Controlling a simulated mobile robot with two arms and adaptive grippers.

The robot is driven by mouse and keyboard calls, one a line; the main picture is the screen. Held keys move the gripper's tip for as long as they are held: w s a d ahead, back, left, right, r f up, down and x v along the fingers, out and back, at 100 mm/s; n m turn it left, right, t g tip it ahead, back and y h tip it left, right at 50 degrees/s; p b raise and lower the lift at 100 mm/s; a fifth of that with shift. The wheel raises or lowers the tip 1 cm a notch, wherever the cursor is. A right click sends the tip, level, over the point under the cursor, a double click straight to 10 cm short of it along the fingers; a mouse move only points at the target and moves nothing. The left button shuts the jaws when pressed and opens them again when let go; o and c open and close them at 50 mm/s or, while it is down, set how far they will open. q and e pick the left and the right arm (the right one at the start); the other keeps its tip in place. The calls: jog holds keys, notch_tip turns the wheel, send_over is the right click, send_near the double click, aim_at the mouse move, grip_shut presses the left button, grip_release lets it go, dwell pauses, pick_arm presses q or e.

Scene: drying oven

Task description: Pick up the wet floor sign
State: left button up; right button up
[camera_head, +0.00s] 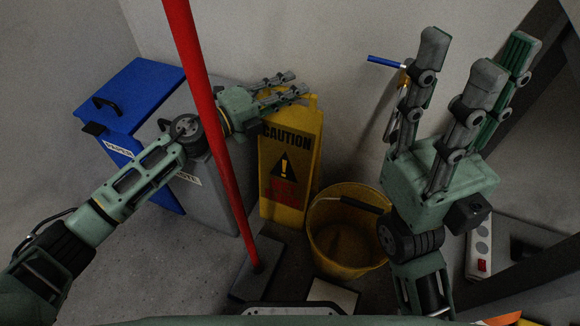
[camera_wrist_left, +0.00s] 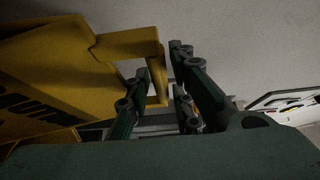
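The yellow wet floor sign (camera_head: 290,160), marked CAUTION, stands upright against the wall behind the red pole in the head view. Its yellow side and looped top handle (camera_wrist_left: 128,44) fill the upper left of the left wrist view. My left gripper (camera_head: 285,85) is at the top of the sign, with its fingers apart. In the left wrist view its fingers (camera_wrist_left: 160,75) lie on either side of the handle's end bar, with gaps visible; contact is unclear. My right gripper (camera_head: 478,62) is open and empty, fingers pointing up, right of the sign.
A red pole (camera_head: 215,130) rises from a dark base in front of the sign. A blue bin (camera_head: 140,95) and a grey bin (camera_head: 215,205) stand left. A yellow bucket (camera_head: 335,235) stands right of the sign. A power strip (camera_head: 479,250) lies at the right.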

pick_arm(q)
jog(key=shift+c, duration=0.3)
grip_shut()
dwell(0.3)
jog(key=shift+r, duration=0.15)
